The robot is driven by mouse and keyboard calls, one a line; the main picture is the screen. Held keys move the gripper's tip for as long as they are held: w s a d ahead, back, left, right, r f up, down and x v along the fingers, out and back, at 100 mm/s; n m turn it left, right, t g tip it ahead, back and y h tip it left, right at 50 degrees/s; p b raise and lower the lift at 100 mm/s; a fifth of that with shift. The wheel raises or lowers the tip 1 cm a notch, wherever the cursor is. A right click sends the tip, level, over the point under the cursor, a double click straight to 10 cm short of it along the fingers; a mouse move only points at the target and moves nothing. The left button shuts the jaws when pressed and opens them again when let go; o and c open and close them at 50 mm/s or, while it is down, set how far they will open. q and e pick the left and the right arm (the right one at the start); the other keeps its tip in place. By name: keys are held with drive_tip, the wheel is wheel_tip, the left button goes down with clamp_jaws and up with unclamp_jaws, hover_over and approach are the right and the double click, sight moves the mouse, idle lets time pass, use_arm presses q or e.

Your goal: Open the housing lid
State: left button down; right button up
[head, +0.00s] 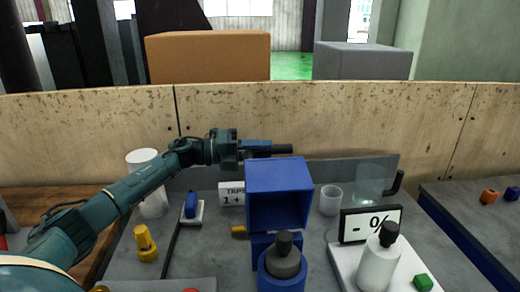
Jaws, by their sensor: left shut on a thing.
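The blue housing lid (250,200) stands raised in the middle of the bench, and its hollow inside faces me. A dark handle bar (281,149) shows at its top edge. My left gripper (257,146) reaches in from the left and is shut on this handle. The fingertips partly hide the bar. Below the lid is a blue base (262,243), partly hidden by a dark grey round part with a black knob (284,262). My right gripper is not in view.
A white cylinder (153,205) and yellow knob (146,245) stand left. A wooden panel (340,125) closes off the back.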

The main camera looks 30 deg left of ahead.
use_arm(q)
drive_tip(key=shift+f, duration=0.1)
drive_tip(key=c, duration=1.2)
unclamp_jaws()
drive_tip(key=shift+a, duration=0.1)
drive_tip(key=b+v, duration=0.4)
drive_tip(key=v, duration=0.9)
drive_tip(key=shift+s, duration=0.1)
drive_tip(key=shift+s, duration=0.1)
